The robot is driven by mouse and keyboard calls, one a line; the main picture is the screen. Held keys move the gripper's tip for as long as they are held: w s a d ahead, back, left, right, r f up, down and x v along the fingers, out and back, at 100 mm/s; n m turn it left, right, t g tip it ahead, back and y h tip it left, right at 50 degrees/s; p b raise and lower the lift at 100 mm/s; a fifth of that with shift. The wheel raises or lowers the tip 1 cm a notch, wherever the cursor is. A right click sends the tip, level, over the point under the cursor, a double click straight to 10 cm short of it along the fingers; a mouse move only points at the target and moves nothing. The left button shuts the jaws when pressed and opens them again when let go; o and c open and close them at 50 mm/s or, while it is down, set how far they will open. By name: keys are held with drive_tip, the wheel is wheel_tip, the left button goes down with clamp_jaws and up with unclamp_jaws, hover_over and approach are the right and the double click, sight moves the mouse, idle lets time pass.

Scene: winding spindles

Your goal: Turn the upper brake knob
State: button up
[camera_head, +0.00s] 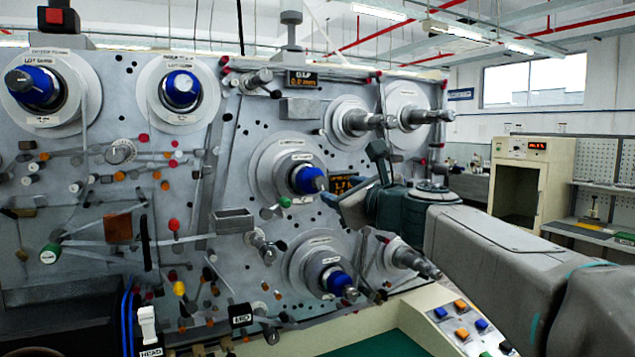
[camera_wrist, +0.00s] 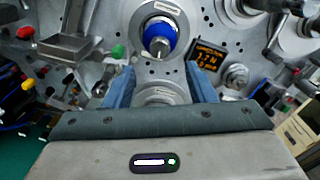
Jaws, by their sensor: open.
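Several blue knobs sit on grey spindle discs on the upright panel. The upper one in the middle column (camera_head: 306,180) faces out beside a small orange display; its label is too small to read. It also shows at the top of the wrist view as a blue ring with a metal centre (camera_wrist: 160,35). A lower blue knob (camera_head: 338,281) is below it. My gripper (camera_head: 356,178) is open and empty, to the right of the upper knob in the head view. In the wrist view its two fingers (camera_wrist: 160,75) are apart, with the knob beyond and above their tips, apart from them.
The orange display (camera_wrist: 207,60) is right of the knob, a small green knob (camera_wrist: 118,50) left of it. A grey tray-like bracket (camera_wrist: 75,45) juts out at the left. Metal spindles (camera_head: 357,122) stick out at the upper right. A button console (camera_head: 465,320) stands at the lower right.

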sight(322, 184)
drive_tip(key=p+x, duration=0.1)
drive_tip(key=x, duration=0.8)
drive_tip(key=shift+w+a, duration=0.15)
drive_tip(key=shift+w, duration=0.15)
drive_tip(key=c, duration=1)
